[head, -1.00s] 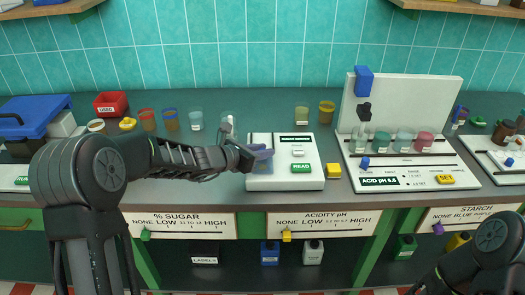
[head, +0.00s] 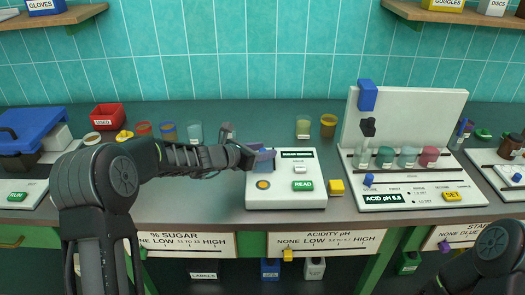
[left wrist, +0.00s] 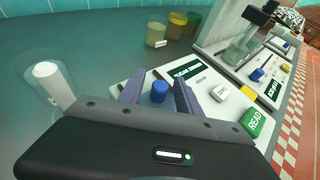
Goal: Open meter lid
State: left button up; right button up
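The meter's bluish lid (head: 264,166) lies behind the well, partly hidden by my left gripper (head: 264,154). In the left wrist view, a blue knob (left wrist: 159,92) stands between the two purple fingers of the left gripper (left wrist: 160,84). Small gaps show on both sides of it, so the fingers look open around it. My right gripper is out of view; only its arm shows.
A yellow block (head: 336,187) stands just right of the meter. Several cups stand behind, including an amber one (head: 328,126). The acid pH station (head: 412,190) is to the right. A clear cup with a white core (left wrist: 52,82) stands close left of the left gripper.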

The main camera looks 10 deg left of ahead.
pick_arm(q)
jog(key=v, duration=0.7)
jog(key=shift+s+a+b, duration=0.2)
jog(key=shift+s+b, duration=0.15)
jog(key=shift+b, duration=0.1)
jog(key=shift+r, duration=0.25)
